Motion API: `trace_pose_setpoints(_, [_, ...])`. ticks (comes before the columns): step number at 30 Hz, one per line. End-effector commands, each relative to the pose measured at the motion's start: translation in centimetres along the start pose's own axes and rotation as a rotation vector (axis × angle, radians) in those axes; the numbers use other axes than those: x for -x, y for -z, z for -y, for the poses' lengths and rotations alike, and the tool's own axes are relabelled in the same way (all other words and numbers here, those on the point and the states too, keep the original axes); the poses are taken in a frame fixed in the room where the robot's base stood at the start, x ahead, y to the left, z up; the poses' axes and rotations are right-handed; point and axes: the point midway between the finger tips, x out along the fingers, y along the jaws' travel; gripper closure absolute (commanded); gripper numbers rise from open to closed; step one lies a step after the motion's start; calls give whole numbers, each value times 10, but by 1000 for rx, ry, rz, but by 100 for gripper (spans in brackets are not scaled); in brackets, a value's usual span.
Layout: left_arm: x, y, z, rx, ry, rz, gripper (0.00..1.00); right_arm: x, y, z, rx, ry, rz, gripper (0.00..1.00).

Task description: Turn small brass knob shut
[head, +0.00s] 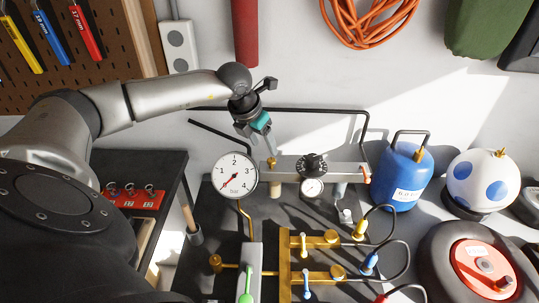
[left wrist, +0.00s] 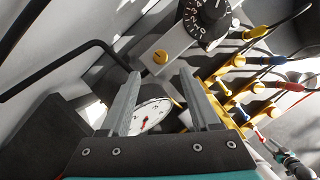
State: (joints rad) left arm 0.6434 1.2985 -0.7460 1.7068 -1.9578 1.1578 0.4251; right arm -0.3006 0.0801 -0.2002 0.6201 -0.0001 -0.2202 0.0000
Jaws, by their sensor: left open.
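A small brass knob (head: 271,162) sits at the left end of a light grey bar (head: 335,170) on the bench rig. It shows as a slotted round brass head in the left wrist view (left wrist: 160,57). My left gripper (head: 268,146) is above the knob, pointing down toward it. In the left wrist view my left gripper (left wrist: 160,75) is open, its two fingers apart. The knob appears beyond the fingertips, roughly between their lines, and nothing is held. Touch between fingers and knob cannot be seen. My right gripper is not in view.
A white pressure gauge (head: 235,175) stands left of the knob. A black numbered dial (head: 313,164) is right of it on the bar. A black pipe (head: 300,110) runs behind. Brass manifolds (head: 285,260) with hoses lie in front; a blue cylinder (head: 405,172) stands right.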

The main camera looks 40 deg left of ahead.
Motion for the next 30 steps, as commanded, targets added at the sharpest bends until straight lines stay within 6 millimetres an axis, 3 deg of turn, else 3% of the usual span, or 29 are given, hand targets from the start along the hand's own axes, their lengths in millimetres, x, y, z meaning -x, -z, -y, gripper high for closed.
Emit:
trace_pose_setpoints(6, [-42, 0, 1, 2, 3, 0, 37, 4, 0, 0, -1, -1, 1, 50])
trace_pose_setpoints(12, [-65, 0, 1, 1, 2, 0, 37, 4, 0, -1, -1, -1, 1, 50])
trace_pose_setpoints(25, [-73, 0, 1, -1, 2, 1, 37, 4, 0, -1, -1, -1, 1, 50])
trace_pose_setpoints(30, [-72, 0, 1, 0, 1, 1, 55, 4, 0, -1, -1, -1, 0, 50])
